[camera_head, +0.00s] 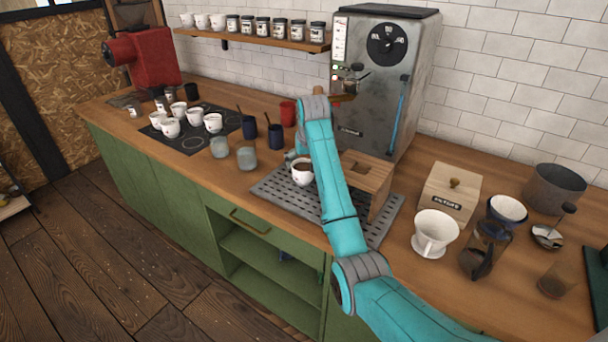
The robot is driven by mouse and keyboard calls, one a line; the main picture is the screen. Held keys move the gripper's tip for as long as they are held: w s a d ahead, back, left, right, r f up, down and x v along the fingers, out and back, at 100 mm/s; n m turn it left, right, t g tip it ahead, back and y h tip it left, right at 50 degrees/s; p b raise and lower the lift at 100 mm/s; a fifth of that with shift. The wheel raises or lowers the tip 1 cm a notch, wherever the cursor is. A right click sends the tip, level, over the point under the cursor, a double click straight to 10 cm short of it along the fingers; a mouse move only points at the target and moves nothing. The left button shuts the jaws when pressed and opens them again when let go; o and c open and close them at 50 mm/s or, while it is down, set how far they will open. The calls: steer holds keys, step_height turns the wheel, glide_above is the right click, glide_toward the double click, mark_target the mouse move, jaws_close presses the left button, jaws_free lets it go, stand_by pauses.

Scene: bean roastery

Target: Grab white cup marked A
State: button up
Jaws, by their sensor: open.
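A white cup (302,173) with dark liquid in it stands on the grey slotted drip tray (273,191), left of my forearm. A small dark mark shows low on its side, but I cannot read the letter. My teal arm reaches up from the lower right and bends down near the espresso machine. Only a small part of my gripper (291,157) shows, just behind and above the cup's rim. It is open; its fingertips are mostly hidden, and I cannot tell whether they touch the cup. Several other white cups (170,128) stand on a black hob at left, their marks unreadable.
The espresso machine (375,75) stands behind my arm. A wooden stand (370,178) is close on the right of my forearm. A white dripper (435,232) stands at right.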

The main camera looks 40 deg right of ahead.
mark_target(303, 169)
steer(key=shift+x, duration=2.55)
steer(key=shift+w+a+r, duration=0.1)
steer(key=shift+w, duration=0.1)
steer(key=c, duration=1.5)
steer(key=shift+c, duration=0.2)
